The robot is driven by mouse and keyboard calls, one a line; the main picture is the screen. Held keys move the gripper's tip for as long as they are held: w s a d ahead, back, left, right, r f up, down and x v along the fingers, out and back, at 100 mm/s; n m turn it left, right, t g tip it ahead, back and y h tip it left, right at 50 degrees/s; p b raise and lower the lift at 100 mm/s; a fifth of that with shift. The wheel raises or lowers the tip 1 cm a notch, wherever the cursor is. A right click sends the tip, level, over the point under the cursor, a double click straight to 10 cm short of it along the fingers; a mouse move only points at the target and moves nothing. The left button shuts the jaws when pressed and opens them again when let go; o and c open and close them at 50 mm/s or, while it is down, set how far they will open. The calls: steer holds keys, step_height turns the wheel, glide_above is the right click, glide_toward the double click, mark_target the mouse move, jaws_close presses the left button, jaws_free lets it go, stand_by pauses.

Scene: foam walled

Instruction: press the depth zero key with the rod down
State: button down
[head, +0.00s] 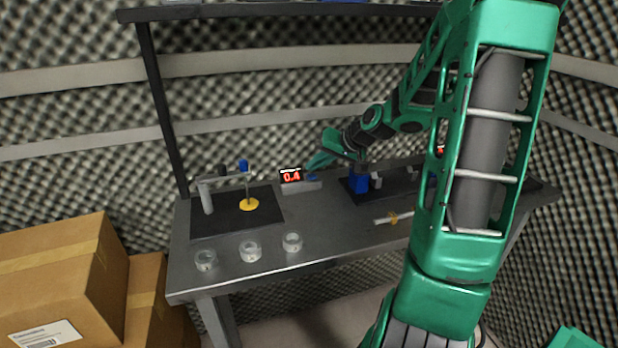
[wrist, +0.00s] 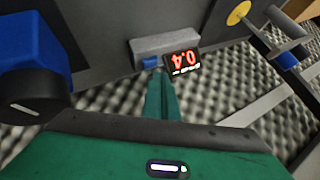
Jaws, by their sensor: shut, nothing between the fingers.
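A readout (head: 291,175) shows red 0.4 on a grey box (head: 302,187) at the back of the bench. A blue key (head: 313,178) is on the box's right part; in the wrist view the key (wrist: 151,62) sits beside the upside-down readout (wrist: 184,62). My green gripper (head: 311,171) is shut and empty, its tips (wrist: 158,74) close to the key. I cannot tell whether they touch it. The thin rod (head: 247,186) hangs from a blue-topped stand (head: 207,196) and reaches down to a yellow disc (head: 249,204).
Three clear cups (head: 250,251) stand along the bench's front left. A blue block device (head: 358,182) stands on a dark plate right of my gripper. A white stick with a yellow part (head: 393,218) lies in front. Cardboard boxes (head: 60,275) are at left.

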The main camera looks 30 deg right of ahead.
mark_target(315, 177)
steer(key=shift+f, duration=0.15)
stand_by(0.6)
steer(key=shift+s+f, duration=0.1)
steer(key=shift+f, duration=0.15)
steer(key=shift+f, duration=0.45)
stand_by(0.8)
steer(key=shift+r, duration=0.9)
steer(key=shift+r, duration=0.15)
steer(key=shift+r, duration=2.4)
